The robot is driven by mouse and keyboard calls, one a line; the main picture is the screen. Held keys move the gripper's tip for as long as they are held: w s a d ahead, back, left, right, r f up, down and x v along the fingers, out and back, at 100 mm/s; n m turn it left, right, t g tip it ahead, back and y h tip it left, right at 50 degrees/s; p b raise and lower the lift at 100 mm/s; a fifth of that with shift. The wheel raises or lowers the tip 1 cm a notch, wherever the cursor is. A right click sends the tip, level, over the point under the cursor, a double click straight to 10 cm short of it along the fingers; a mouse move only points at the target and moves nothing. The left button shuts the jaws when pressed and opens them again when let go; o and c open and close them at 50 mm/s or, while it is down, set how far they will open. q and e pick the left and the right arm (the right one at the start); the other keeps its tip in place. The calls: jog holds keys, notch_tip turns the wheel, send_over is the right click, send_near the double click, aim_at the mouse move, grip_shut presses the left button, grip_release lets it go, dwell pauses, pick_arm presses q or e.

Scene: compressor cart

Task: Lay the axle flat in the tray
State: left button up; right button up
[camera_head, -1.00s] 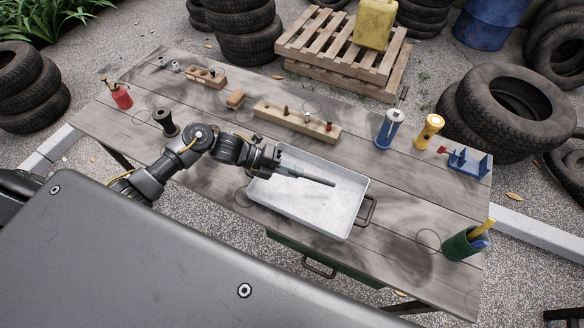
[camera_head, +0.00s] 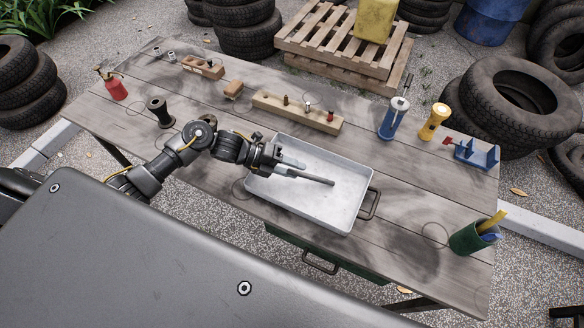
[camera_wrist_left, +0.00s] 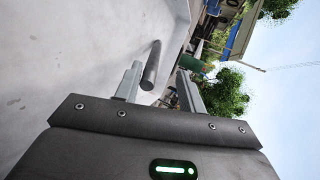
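The axle (camera_head: 318,181) is a dark grey rod lying about level over the floor of the shallow grey metal tray (camera_head: 341,218). My left gripper (camera_head: 296,168) is at the tray's left part, with its fingers spread around the axle's near end. In the left wrist view the axle (camera_wrist_left: 151,66) shows between the two open fingers, with a gap to each side at its near end. The white tray floor (camera_wrist_left: 80,60) fills the left of that view. I cannot tell whether the whole rod touches the floor. My right gripper is not in view.
A wooden block with pegs (camera_head: 297,112) stands behind the tray. A blue cylinder (camera_head: 394,118), a yellow flashlight (camera_head: 434,122) and a blue stand (camera_head: 477,154) are at the right back. A green cup (camera_head: 468,238) stands at the right corner. A black spool (camera_head: 160,112) is left of my arm.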

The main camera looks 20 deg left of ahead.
pick_arm(q)
jog(key=shift+s+a+r, duration=0.15)
jog(key=shift+a, duration=0.4)
jog(key=b+v, duration=0.2)
jog(key=v, duration=0.7)
jog(key=shift+a+r+b, duration=0.2)
jog(key=shift+a+b, duration=0.05)
jog(key=shift+b, duration=0.15)
dwell(0.4)
